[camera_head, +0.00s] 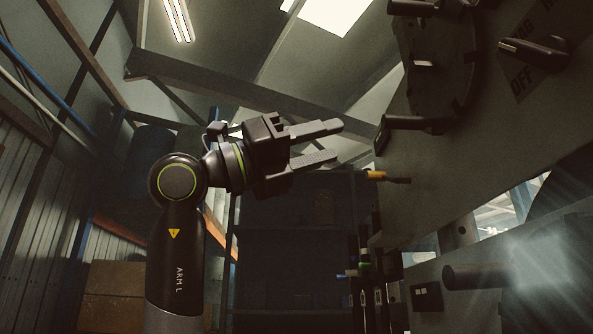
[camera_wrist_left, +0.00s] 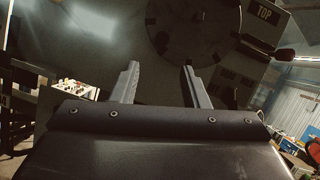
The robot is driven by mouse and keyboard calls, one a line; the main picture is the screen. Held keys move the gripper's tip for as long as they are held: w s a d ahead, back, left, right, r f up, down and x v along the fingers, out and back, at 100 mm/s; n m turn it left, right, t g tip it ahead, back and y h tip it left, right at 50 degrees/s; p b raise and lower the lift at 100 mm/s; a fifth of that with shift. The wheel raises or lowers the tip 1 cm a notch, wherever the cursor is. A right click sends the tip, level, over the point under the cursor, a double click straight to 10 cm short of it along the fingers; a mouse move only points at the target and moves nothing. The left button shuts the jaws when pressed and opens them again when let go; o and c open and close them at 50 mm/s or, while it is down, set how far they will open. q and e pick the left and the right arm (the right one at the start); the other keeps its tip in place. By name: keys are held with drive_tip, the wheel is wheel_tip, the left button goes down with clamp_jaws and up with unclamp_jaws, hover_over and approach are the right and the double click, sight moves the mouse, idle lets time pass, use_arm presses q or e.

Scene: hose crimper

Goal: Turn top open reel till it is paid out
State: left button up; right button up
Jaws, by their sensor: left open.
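A dark round reel-like disc (camera_head: 445,60) is on the face of the grey panel at upper right in the head view. Short pegs or handles stick out around its rim. In the left wrist view a dark disc (camera_wrist_left: 190,25) is beyond the fingers, beside a plate lettered TOP (camera_wrist_left: 264,14). My left gripper (camera_head: 328,141) is open, its fingers pointing right toward the panel. It is below and left of the disc, with a visible gap. The wrist view shows its spread fingers (camera_wrist_left: 159,75) with nothing between them. My right gripper is not in view.
A dark lever (camera_head: 535,48) beside an OFF marking is right of the disc. An orange-tipped handle (camera_head: 376,175) and a dark cylinder (camera_head: 475,276) stick out lower on the panel. A dark shelf rack (camera_head: 290,255) stands behind my arm. A white box (camera_wrist_left: 75,90) holds small items.

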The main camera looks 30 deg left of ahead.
use_arm(q)
drive_tip(key=b+v, duration=0.1)
drive_tip(key=v, duration=0.2)
drive_tip(key=shift+s+a+f, duration=0.1)
drive_tip(key=shift+s+a, duration=0.1)
drive_tip(key=shift+a, duration=0.05)
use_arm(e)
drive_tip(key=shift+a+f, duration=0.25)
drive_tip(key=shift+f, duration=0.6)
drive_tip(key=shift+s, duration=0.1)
